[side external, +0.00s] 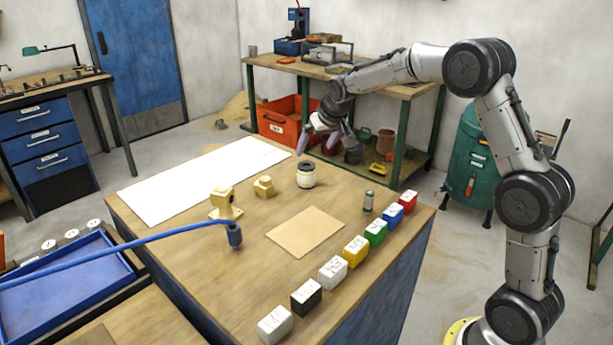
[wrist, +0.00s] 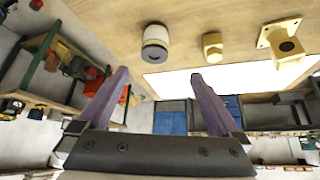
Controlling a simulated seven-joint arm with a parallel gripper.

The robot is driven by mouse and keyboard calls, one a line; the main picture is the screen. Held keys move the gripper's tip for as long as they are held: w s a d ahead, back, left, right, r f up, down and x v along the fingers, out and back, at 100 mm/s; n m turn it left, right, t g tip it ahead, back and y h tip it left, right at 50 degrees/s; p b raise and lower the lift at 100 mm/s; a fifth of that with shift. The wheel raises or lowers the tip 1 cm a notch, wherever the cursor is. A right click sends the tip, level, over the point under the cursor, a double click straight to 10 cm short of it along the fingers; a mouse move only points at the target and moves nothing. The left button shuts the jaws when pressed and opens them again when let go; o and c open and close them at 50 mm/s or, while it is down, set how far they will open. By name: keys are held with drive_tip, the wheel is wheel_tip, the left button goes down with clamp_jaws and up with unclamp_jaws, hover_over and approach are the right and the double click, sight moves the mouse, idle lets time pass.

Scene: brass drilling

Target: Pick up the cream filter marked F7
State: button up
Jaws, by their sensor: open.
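Two brass parts, a small fitting (side external: 264,187) and a flanged one (side external: 222,205), stand left of the filter. A white sheet (side external: 200,180) lies behind them. A small grey cylinder (side external: 369,201) and several coloured blocks (side external: 355,251) line the right side. A tan sheet (side external: 305,232) lies flat.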

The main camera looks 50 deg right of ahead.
sight(307, 166)
drive_tip(key=x, duration=0.8)
drive_tip(key=shift+s+d, duration=0.15)
drive_tip(key=shift+d, duration=0.05)
drive_tip(key=shift+d+r+x, duration=0.1)
drive_tip(key=shift+d+x, duration=0.1)
drive_tip(key=shift+x, duration=1.3)
drive_tip(key=shift+d+r+x, duration=0.1)
drive_tip(key=shift+d+x, duration=0.1)
drive_tip(key=shift+x, duration=1.25)
drive_tip(key=c, duration=1.4)
drive_tip(key=shift+c, duration=0.2)
